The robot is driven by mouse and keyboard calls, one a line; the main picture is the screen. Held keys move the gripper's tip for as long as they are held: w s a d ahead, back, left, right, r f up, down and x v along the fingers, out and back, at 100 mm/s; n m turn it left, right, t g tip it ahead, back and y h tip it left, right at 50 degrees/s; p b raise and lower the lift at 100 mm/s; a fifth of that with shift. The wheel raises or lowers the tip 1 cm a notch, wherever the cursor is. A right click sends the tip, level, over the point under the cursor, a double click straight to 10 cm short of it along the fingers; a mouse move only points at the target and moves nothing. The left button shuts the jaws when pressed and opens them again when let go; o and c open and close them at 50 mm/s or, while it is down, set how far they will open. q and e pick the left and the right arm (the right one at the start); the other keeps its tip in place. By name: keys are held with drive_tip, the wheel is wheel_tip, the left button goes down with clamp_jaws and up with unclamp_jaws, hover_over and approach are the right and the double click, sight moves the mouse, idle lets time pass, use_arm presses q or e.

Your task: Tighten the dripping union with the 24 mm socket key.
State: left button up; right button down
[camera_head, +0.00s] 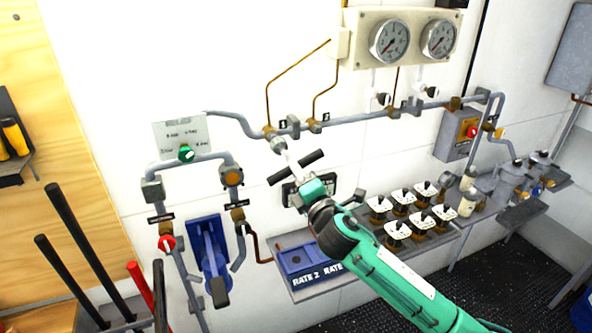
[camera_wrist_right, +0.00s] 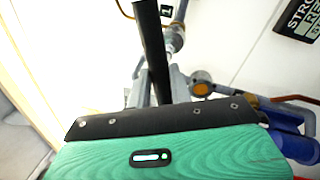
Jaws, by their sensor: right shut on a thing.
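My right gripper (camera_head: 299,176) is shut on the black crossbar of a T-shaped socket key (camera_head: 313,158). The key's pale steel shaft points up and left, and its socket end is at or close to a brass union (camera_head: 269,131) on the grey wall pipe; I cannot tell whether it is seated. In the right wrist view the black bar (camera_wrist_right: 152,50) crosses in front of the jaws, with the silver socket (camera_wrist_right: 175,38) beyond it. Another brass union (camera_head: 314,126) sits to the right. No drip is clear. My left gripper is out of view.
Two gauges (camera_head: 389,41) hang above. A blue tray (camera_head: 290,262) marked RATE 2 and several white-topped valves (camera_head: 397,230) line the bench below. A blue lever unit (camera_head: 205,245) and red valve knob (camera_head: 167,243) stand left. Black upright bars (camera_head: 75,240) rise at lower left.

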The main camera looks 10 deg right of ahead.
drive_tip(key=shift+s+d, duration=0.1)
drive_tip(key=shift+s, duration=0.2)
drive_tip(key=r+v, duration=0.2)
drive_tip(key=v, duration=0.8)
drive_tip(key=s+a+r+p+v, duration=0.1)
drive_tip(key=r+v, duration=0.1)
drive_tip(key=v, duration=0.9)
drive_tip(key=shift+s, duration=0.4)
drive_tip(key=shift+r, duration=0.1)
